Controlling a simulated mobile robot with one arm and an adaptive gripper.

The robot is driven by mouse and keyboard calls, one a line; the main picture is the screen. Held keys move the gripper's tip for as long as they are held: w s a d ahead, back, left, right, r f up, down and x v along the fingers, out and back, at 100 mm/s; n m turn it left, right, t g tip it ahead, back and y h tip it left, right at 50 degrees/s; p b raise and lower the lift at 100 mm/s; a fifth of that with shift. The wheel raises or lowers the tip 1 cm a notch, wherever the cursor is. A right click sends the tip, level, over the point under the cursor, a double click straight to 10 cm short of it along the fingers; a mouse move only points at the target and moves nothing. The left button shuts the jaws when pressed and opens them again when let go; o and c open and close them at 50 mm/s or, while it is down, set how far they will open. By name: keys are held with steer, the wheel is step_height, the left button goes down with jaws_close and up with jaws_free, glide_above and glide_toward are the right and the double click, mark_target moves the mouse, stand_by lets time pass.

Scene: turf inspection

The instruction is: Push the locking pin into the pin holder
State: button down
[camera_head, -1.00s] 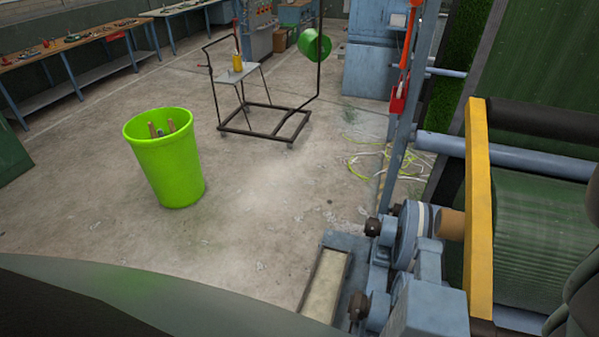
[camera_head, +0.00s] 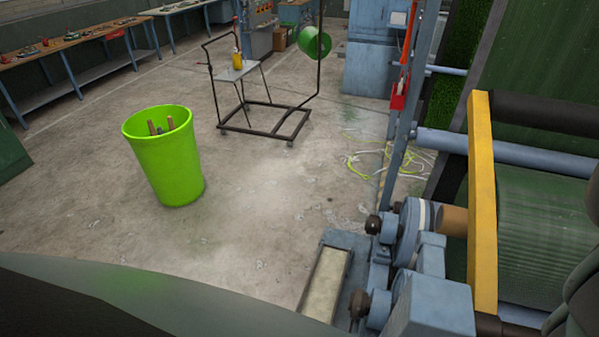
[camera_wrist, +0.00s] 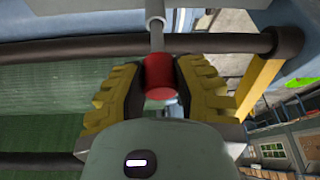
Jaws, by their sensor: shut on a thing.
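In the wrist view, my gripper (camera_wrist: 160,88) is shut on a red cylindrical grip, which I take to be the locking pin's handle (camera_wrist: 160,76). A thin grey rod (camera_wrist: 157,38) runs from the red part up to a pale grey cylindrical piece (camera_wrist: 155,9) at the top edge, possibly the pin holder. The rod meets or enters this piece; how deep it sits I cannot tell. The yellow-and-dark fingers press the red part from left and right. The head view does not show my gripper or the pin.
A yellow bar (camera_head: 482,200), rollers (camera_head: 500,152) and green turf (camera_head: 545,240) stand at the right of the head view. A lime bin (camera_head: 165,165) holding several objects and a wheeled cart (camera_head: 265,120) stand on open concrete floor. Workbenches (camera_head: 75,48) line the back left.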

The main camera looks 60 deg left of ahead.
steer(key=shift+f+b, duration=1.35)
steer(key=shift+f, duration=0.3)
steer(key=c, duration=0.7)
jaws_free()
steer(key=shift+r, duration=0.1)
steer(key=v, duration=0.7)
steer(key=shift+r, duration=0.15)
